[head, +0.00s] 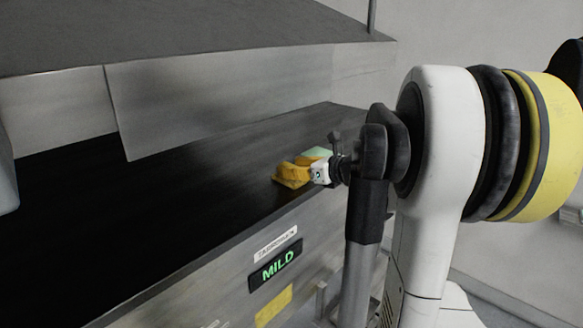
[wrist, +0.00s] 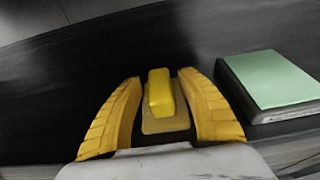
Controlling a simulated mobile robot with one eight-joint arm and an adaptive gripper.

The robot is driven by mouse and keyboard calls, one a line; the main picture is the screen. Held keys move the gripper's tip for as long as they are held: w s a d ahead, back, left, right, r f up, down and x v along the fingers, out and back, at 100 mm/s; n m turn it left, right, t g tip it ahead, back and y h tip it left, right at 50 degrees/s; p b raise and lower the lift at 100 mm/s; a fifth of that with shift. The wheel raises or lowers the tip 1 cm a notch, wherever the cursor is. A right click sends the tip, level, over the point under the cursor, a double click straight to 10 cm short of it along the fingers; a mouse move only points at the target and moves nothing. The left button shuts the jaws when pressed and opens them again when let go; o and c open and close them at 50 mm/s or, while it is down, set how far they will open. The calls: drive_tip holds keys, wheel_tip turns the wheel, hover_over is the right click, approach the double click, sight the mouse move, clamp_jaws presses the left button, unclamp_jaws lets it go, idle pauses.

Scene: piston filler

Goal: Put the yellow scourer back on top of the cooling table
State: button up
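The yellow scourer (wrist: 160,95), a bright yellow block on a duller tan-yellow pad, lies between my fingers in the wrist view. It appears to rest on the dark top of the cooling table (head: 150,190). My gripper (wrist: 162,98) has its two yellow fingers spread, one on each side of the scourer, with a narrow dark gap beside the block. In the head view my gripper (head: 291,174) is low over the table top near its front edge. There I cannot tell the scourer apart from the yellow fingers.
A pale green-topped box (wrist: 268,82) stands close to the right finger; its top also shows behind my gripper in the head view (head: 319,152). A grey metal hood (head: 220,95) hangs above the table. The dark table top to the left is clear.

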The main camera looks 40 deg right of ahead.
drive_tip(key=shift+r, duration=0.25)
drive_tip(key=b+v, duration=0.1)
drive_tip(key=v, duration=1.1)
drive_tip(key=shift+f, duration=0.1)
